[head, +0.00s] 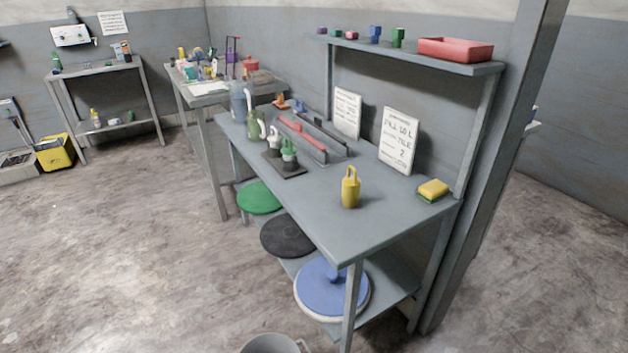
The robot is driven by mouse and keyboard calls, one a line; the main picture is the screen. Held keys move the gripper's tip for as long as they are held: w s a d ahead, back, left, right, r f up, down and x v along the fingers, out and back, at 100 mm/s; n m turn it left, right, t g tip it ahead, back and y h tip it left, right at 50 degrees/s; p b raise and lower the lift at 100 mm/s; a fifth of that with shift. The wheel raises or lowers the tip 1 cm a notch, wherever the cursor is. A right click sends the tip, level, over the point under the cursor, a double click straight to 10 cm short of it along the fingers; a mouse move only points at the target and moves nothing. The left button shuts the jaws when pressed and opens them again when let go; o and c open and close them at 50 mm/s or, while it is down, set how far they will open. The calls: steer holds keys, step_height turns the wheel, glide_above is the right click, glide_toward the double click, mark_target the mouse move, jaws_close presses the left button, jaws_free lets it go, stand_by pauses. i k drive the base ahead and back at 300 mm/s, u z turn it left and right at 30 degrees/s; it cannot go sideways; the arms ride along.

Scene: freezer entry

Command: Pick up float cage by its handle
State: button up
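I cannot tell for certain which item is the float cage. A small upright yellow object (350,189) with a loop-like handle on top stands alone near the front of the grey table (375,225). On the farther table, a purple frame-like item (232,49) stands among clutter, too small to make out. My gripper is not in view.
A yellow-green sponge (433,190), two signs (398,140), a grey rack (315,138) and several bottles (240,102) share the near table. A shelf (420,62) with a red tray (455,49) rises behind. A bucket (270,344) stands below; floor at left is clear.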

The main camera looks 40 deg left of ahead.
mark_target(351, 194)
steer(key=u, duration=0.6)
steer(key=i, duration=0.85)
steer(key=u, duration=0.95)
steer(key=i, duration=0.5)
steer(key=u, duration=0.2)
